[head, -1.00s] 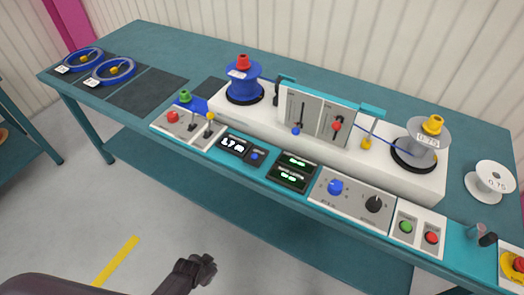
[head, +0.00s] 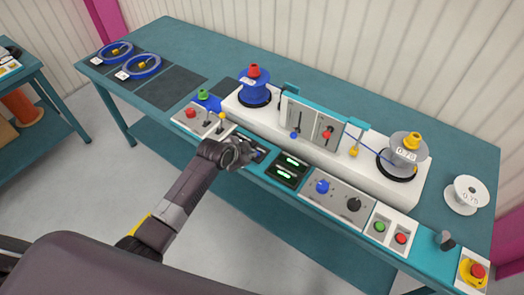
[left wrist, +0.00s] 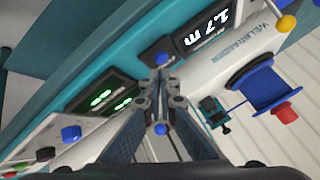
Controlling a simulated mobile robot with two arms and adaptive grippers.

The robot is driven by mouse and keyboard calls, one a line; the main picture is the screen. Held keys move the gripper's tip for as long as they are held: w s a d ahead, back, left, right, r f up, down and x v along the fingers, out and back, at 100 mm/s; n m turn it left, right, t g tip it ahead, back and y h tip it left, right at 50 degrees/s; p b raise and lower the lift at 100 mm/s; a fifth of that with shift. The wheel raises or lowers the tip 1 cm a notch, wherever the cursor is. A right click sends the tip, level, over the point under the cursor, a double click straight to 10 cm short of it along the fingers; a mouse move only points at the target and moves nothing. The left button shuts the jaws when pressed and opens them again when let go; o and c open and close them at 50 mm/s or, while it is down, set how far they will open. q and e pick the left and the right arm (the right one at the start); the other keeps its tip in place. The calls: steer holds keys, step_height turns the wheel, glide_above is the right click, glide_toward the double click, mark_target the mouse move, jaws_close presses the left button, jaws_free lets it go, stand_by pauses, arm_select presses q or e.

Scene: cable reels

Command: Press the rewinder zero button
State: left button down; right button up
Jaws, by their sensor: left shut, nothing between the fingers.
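My left gripper (head: 247,153) is over the front of the rewinder console, at the length display, and hides most of that panel in the head view. Its fingers are shut and empty. In the left wrist view the fingertips (left wrist: 166,84) point at a round blue button (left wrist: 162,59) beside the length display (left wrist: 208,30), which reads 1.7 m. The button shows just past the tips; I cannot tell whether they touch. The button is hidden in the head view. My right gripper is not in view.
Two green-lit displays (head: 287,168) and a panel with a blue knob (head: 322,187) lie to the right. A yellow-tipped lever (head: 221,116) stands close on the left. Behind are the blue reel (head: 254,88) and grey reel (head: 404,151). An emergency stop (head: 477,270) is at far right.

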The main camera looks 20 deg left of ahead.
arm_select(q)
steer(key=w+r+m+t+p, duration=0.1)
steer(key=w+r, duration=0.4)
steer(key=r, duration=0.1)
steer(key=shift+d+r+m, duration=0.2)
steer(key=shift+d+m, duration=0.05)
steer(key=shift+m, duration=0.05)
steer(key=shift+s, duration=0.1)
step_height(320, 180, down, 8)
steer(key=b, duration=0.7)
steer(key=shift+b, duration=0.3)
steer(key=shift+f, duration=0.45)
steer(key=shift+f+b, duration=0.15)
steer(key=shift+b, duration=0.15)
